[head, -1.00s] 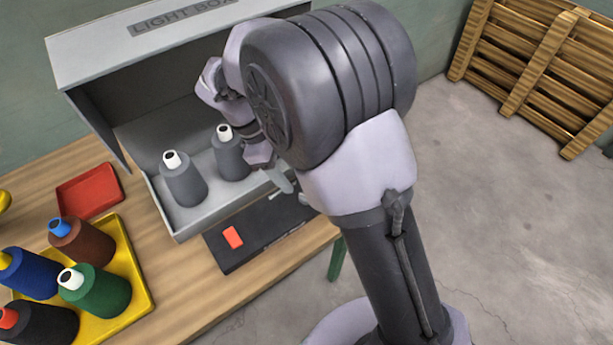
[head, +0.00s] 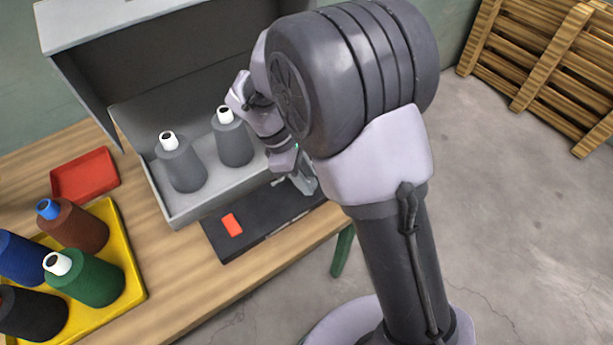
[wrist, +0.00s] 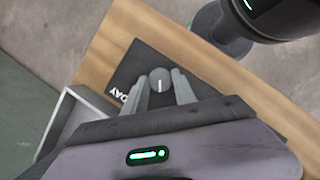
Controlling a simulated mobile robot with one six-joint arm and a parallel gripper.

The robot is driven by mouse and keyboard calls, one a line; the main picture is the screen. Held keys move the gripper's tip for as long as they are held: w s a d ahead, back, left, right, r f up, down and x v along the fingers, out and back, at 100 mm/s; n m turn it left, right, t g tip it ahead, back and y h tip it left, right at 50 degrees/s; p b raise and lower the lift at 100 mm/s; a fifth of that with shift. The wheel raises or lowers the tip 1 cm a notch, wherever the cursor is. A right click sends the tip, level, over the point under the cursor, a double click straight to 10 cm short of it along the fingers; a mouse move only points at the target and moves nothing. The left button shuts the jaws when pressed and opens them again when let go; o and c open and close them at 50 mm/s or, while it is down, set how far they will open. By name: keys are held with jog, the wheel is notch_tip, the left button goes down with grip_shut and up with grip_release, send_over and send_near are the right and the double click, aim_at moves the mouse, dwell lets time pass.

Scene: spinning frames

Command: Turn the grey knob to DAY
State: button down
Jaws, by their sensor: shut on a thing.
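The grey knob (wrist: 159,79) is on the black panel (wrist: 132,72) at the front of the light box. In the wrist view it sits between my gripper's two fingertips, and my gripper (wrist: 158,86) is shut on it. A white line on the knob runs roughly up and down in the wrist view. The white word DAY (wrist: 118,95) is on the panel to the left of the knob. In the head view my gripper (head: 303,181) is at the right end of the black panel (head: 262,236), and the knob is hidden.
The light box (head: 180,213) holds two grey cones (head: 181,164) (head: 233,140). A red rocker (head: 231,225) is on the panel. A red tray (head: 86,176) and a yellow tray (head: 133,285) with several cones stand left. A pallet (head: 540,65) leans at back right.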

jog(key=shift+r+m+p, duration=0.1)
jog(key=shift+m+p, duration=0.2)
jog(key=shift+p, duration=0.3)
jog(key=m+g+p, duration=0.1)
jog(key=m+p, duration=0.1)
jog(key=shift+w+r+p, duration=0.1)
jog(key=shift+r+p, duration=0.05)
jog(key=shift+p, duration=0.2)
jog(key=m+g+y+p, duration=0.1)
jog(key=m+p, duration=0.2)
jog(key=shift+w+d+m, duration=0.1)
jog(key=shift+m, duration=0.3)
jog(key=m+p, duration=0.1)
jog(key=m+g+y+p, duration=0.1)
jog(key=m, duration=0.1)
jog(key=shift+w+d+f+m, duration=0.1)
jog(key=shift+f+m, duration=0.1)
jog(key=shift+m, duration=0.1)
jog(key=shift+d+m+g+y+p, duration=0.15)
jog(key=shift+m+y, duration=0.3)
jog(key=shift+m, duration=0.55)
jog(key=shift+a+m+g+y+p, duration=0.2)
jog(key=shift+m+y, duration=0.25)
jog(key=shift+m, duration=0.55)
jog(key=c, duration=1)
grip_release()
jog(key=shift+c, duration=0.2)
